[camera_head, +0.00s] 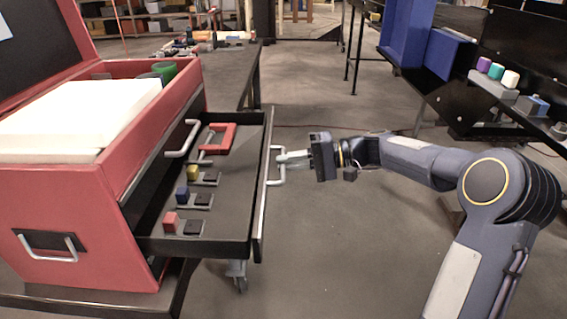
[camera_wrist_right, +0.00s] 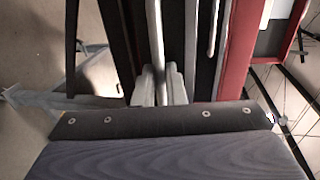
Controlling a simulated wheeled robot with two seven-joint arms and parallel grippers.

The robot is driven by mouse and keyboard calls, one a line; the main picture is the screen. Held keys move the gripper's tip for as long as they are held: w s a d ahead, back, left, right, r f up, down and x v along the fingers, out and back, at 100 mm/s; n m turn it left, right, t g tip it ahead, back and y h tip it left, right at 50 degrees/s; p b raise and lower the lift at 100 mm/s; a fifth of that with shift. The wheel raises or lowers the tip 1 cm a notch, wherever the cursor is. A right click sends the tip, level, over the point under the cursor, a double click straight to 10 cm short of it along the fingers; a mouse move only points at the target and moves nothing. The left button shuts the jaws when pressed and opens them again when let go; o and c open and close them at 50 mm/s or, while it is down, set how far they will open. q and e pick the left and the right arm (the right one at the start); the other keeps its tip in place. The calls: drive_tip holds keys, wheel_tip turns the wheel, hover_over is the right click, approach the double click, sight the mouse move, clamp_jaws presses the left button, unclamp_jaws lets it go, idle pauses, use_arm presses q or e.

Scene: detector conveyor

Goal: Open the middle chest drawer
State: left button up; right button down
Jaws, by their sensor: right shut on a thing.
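The red chest (camera_head: 60,200) stands at the left with its lid up. One of its drawers (camera_head: 230,228) is pulled well out to the right, its inside in plain view. My right gripper (camera_head: 283,158) is shut on this drawer's front handle (camera_head: 274,178). In the right wrist view, the fingers (camera_wrist_right: 170,88) close around the upright bar of the handle (camera_wrist_right: 154,40). Another handle (camera_head: 184,142) shows on the chest front above the open drawer. I cannot make out the chest front below the open drawer. My left gripper is not in view.
The drawer holds a red bracket-like piece (camera_head: 218,140) and yellow (camera_head: 193,172), blue (camera_head: 182,193) and red (camera_head: 170,221) blocks. A white slab (camera_head: 80,115) lies on the chest top. At the right is a dark bench with blue bins (camera_head: 445,55).

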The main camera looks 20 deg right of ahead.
drive_tip(key=c, duration=1.5)
unclamp_jaws()
drive_tip(key=v, duration=0.7)
drive_tip(key=shift+d+b, duration=0.3)
drive_tip(key=shift+d, duration=0.05)
drive_tip(key=shift+s, duration=0.15)
